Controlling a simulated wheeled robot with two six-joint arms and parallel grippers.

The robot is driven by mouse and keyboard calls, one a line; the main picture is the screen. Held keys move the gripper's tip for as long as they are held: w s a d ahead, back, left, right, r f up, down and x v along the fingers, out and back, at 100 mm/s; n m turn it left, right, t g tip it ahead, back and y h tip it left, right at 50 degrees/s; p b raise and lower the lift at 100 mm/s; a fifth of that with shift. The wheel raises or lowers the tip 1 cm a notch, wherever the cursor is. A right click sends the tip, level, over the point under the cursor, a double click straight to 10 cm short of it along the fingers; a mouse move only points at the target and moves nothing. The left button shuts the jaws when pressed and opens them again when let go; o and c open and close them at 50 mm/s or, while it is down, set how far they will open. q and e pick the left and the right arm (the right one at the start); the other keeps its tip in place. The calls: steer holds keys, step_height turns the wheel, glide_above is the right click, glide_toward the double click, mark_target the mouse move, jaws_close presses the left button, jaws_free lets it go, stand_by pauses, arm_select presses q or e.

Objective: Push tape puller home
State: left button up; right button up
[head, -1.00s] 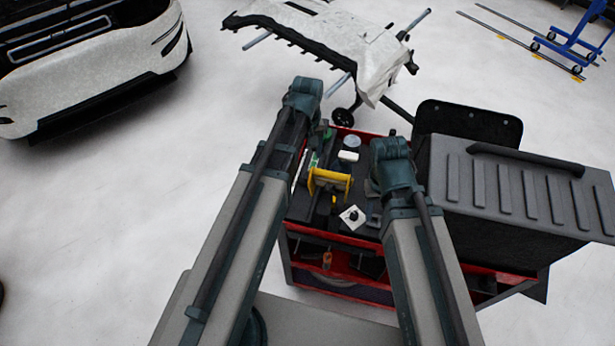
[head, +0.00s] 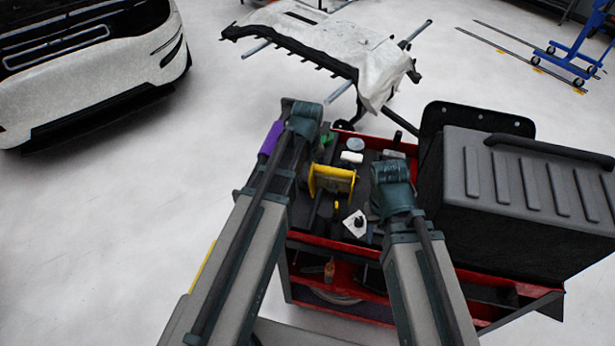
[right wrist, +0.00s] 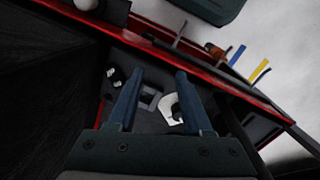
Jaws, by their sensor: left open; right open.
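A yellow frame-like tool (head: 333,180) lies on the dark top tray of the red cart; I cannot tell for sure whether it is the tape puller. A white square piece with a dark knob (head: 355,223) lies below it and also shows in the right wrist view (right wrist: 172,110). My right gripper (right wrist: 160,84) is open and empty over the tray, with a small dark square block (right wrist: 150,98) seen between its fingers. In the head view my arm links hide both grippers. A purple cylinder (head: 271,138) shows beside my left arm; what supports it is hidden.
The red cart (head: 325,244) has a lower shelf with tools. A large grey ribbed case (head: 530,185) stands at its right. A white bumper (head: 330,45) on a stand is behind, and a white car (head: 85,70) is at upper left. The floor at left is clear.

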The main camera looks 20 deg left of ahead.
arm_select(q)
jaws_close()
stand_by(1.3)
